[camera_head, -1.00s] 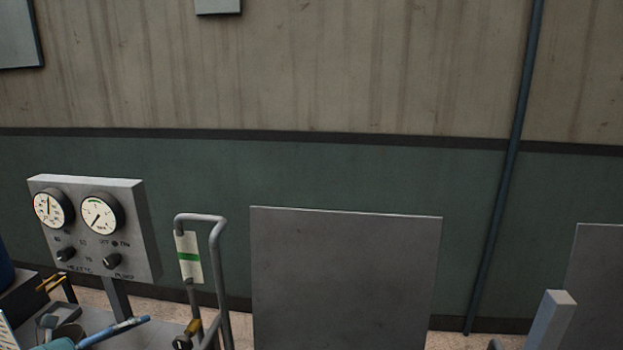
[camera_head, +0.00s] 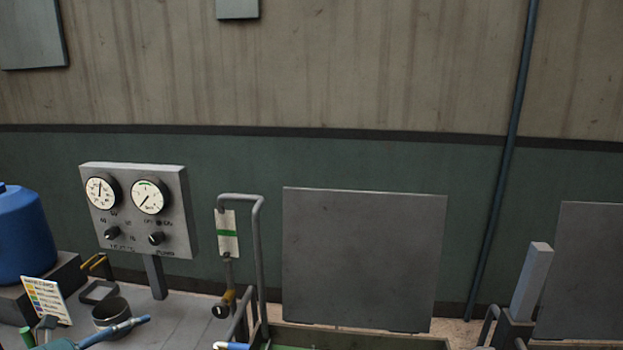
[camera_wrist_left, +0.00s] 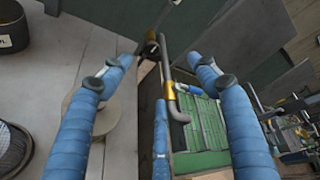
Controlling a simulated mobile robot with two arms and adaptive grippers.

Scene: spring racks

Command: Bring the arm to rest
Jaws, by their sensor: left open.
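In the head view, a blue finger of what looks like my left gripper shows at the lower left, above the grey bench (camera_head: 175,318). The rest of that arm is mostly cut off by the frame. My right gripper is in neither view.
On the bench stand a gauge box (camera_head: 137,210), a blue container (camera_head: 22,235), a colour-coded card (camera_head: 47,302) and a dark cup (camera_head: 112,314). A bent pipe frame (camera_head: 258,262) rises beside a green-lined tray (camera_wrist_left: 202,160). A grey panel (camera_head: 365,257) stands behind.

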